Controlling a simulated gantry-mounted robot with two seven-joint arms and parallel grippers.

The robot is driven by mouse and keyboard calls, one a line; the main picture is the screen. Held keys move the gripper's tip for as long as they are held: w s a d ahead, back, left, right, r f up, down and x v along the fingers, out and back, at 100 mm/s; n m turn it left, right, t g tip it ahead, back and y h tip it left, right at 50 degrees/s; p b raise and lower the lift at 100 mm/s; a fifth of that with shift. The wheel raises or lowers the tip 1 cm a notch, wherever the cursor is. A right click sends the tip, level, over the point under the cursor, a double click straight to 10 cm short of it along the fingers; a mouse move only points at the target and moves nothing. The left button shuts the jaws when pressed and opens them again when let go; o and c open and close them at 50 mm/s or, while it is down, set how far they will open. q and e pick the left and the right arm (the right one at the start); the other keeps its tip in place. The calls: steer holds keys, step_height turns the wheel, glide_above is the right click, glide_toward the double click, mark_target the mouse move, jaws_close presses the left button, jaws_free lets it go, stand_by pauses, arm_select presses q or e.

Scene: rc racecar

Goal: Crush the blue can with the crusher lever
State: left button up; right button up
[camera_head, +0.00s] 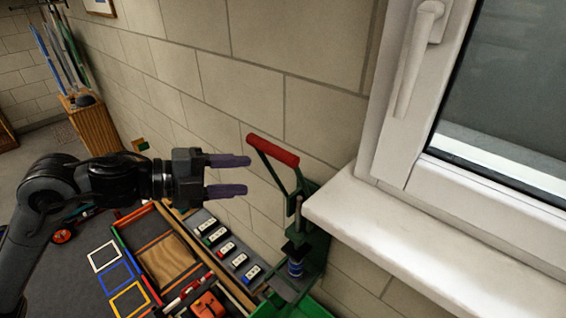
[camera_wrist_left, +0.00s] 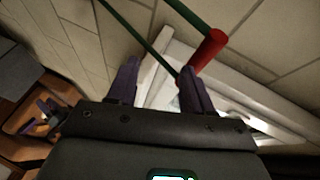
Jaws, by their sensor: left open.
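The can crusher (camera_head: 308,245) is green and fixed on the wall beside the window sill. Its lever, with a red grip (camera_head: 273,150), is raised. The blue can (camera_head: 295,268) stands upright in the crusher, under its pressing part. My left gripper (camera_head: 246,175) is open and empty, just left of the red grip and apart from it in the head view. In the left wrist view the red grip (camera_wrist_left: 208,50) shows beyond the right-hand finger, with the green lever arms above. My right gripper is in neither view.
The white window sill (camera_head: 420,240) juts out right of the crusher. Below my left gripper are a row of small battery-like packs (camera_head: 225,248), coloured square frames (camera_head: 115,275) and an orange item (camera_head: 207,304). A green bin (camera_head: 305,309) sits under the crusher.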

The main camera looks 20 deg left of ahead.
arm_select(q)
steer(key=t, duration=0.1)
glide_toward(279, 148)
step_height(279, 148, down, 2)
steer(key=w+a, duration=0.1)
steer(key=w, duration=0.1)
steer(key=shift+m, duration=0.4)
steer(key=x, duration=0.3)
steer(key=p+x, duration=0.1)
steer(key=x, duration=0.2)
steer(key=p+x, duration=0.1)
steer(key=x, duration=0.2)
steer(key=shift+w+d+r, duration=0.1)
steer(key=shift+d+r, duration=0.05)
steer(key=shift+r, duration=0.15)
steer(key=shift+w+d+f, duration=0.2)
steer(key=shift+w+d, duration=0.1)
steer(key=shift+d, duration=0.1)
steer(key=shift+c, duration=0.4)
jaws_close()
